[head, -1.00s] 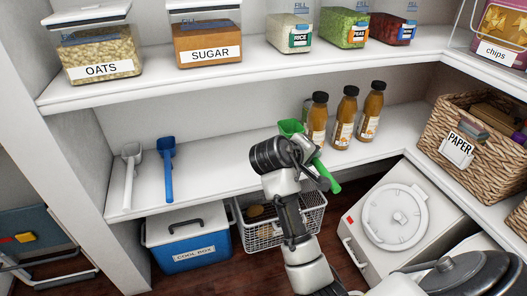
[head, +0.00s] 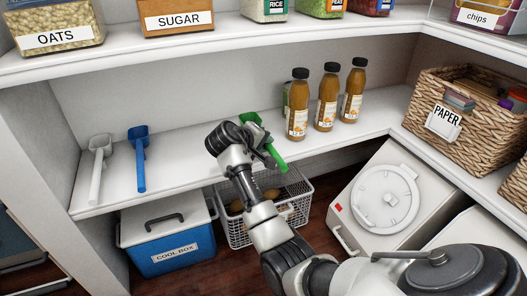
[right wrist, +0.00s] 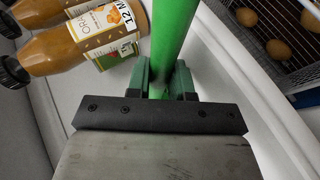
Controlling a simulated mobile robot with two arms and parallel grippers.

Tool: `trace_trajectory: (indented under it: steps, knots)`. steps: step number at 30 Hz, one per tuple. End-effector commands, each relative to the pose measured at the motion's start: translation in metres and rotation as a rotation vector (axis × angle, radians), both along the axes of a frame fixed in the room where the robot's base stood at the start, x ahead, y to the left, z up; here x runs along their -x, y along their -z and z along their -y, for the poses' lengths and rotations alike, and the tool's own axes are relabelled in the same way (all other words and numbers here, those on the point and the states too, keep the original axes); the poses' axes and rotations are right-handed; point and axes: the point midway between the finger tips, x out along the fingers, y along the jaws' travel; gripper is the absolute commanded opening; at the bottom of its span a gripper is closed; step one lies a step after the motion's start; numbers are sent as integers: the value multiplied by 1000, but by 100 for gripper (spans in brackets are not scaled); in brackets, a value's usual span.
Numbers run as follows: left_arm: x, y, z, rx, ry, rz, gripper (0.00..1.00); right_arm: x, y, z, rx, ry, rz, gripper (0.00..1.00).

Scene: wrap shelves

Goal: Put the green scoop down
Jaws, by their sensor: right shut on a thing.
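The green scoop (head: 277,155) is in my right gripper (head: 266,143), over the front part of the middle shelf (head: 190,160). Its handle points down toward the front edge, and part of the scoop is hidden behind the gripper. In the right wrist view the green handle (right wrist: 175,40) runs between the two jaws (right wrist: 166,82), which are shut on it. I cannot tell whether the scoop touches the shelf. A white scoop (head: 98,168) and a blue scoop (head: 139,158) lie on the same shelf to the left. My left gripper is not in view.
Several juice bottles (head: 328,97) stand right of the green scoop. A wire basket (head: 240,232) and a blue cool box (head: 168,250) are below. A wicker paper basket (head: 470,125) sits at the right. Shelf between blue and green scoops is clear.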

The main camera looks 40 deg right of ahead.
Motion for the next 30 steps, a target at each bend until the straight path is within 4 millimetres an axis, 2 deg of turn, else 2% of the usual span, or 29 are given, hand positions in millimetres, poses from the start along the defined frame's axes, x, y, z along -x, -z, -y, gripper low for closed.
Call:
trace_trajectory:
  steps: [1, 3, 13, 14, 15, 16, 25, 28, 30]
  knots:
    - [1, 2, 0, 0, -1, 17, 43, 0, 9, 0, 1, -1, 1, 0]
    - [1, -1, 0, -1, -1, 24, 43, 0, 12, 0, 1, 0, 1, 0]
    - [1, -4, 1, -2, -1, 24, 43, 0, 11, 0, 0, 0, 1, 0]
    - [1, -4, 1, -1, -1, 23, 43, 0, 12, 0, 0, 0, 1, 24]
    - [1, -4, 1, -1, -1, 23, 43, 0, 12, 0, 0, 0, 1, 31]
    - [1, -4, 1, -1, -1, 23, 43, 0, 12, 0, 0, 0, 1, 32]
    - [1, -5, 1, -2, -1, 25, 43, 0, 9, -1, 0, -1, 2, 32]
    - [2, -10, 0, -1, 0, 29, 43, 2, 2, -10, -2, -3, 3, 32]
    - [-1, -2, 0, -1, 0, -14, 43, 4, -5, -19, -1, -3, 3, 32]
